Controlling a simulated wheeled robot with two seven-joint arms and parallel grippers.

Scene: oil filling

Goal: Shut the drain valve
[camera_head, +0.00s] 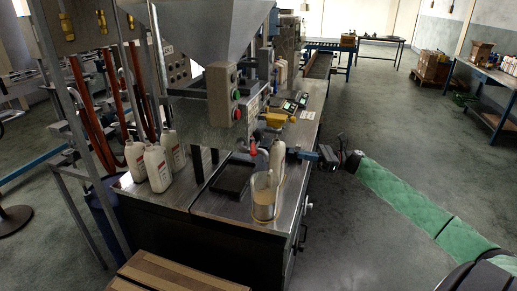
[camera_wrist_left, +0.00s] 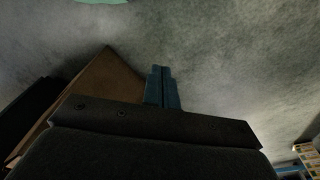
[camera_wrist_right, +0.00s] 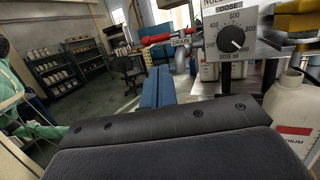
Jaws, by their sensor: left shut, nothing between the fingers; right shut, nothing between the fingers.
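The drain valve's red lever (camera_head: 252,147) is small in the head view, below the grey control box over the bench. In the right wrist view the red lever (camera_wrist_right: 156,39) lies nearly level, beside a "DRAIN" label (camera_wrist_right: 181,41) and above a grey bent spout (camera_wrist_right: 182,63). My right gripper (camera_head: 297,151) is shut and empty at the bench's right edge, right of the lever and apart from it. Its blue fingers (camera_wrist_right: 158,86) point below the lever in the wrist view. My left gripper (camera_wrist_left: 162,86) is shut and empty, over the floor and outside the head view.
A white bottle (camera_head: 277,158) stands between my right gripper and the lever. A metal jug (camera_head: 264,204) and a black plate (camera_head: 233,178) are nearer. A dose dial (camera_wrist_right: 232,39) sits right of the valve. White bottles (camera_head: 157,167) stand at left.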

